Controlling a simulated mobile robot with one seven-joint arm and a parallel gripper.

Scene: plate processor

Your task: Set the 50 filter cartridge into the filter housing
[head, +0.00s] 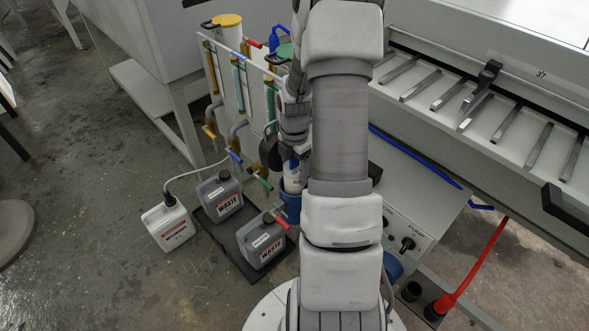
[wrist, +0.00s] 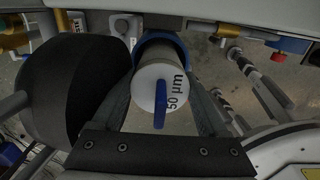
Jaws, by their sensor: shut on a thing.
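The white 50 µm filter cartridge (wrist: 150,88) is end-on in the wrist view, with a blue tab handle (wrist: 160,104) on its near face. My gripper (wrist: 162,82) is shut on it, one dark finger on each side. A blue rim (wrist: 178,42), which looks like the filter housing, curves around the far end of the cartridge. In the head view the cartridge (head: 291,178) shows below my gripper (head: 291,152), above a blue cup (head: 290,207). How deep the cartridge sits in the cup is hidden. My arm covers part of this area.
A pipe panel (head: 228,90) with valves and coloured handles stands at the left. A large black rounded part (wrist: 75,85) is close on the left in the wrist view.

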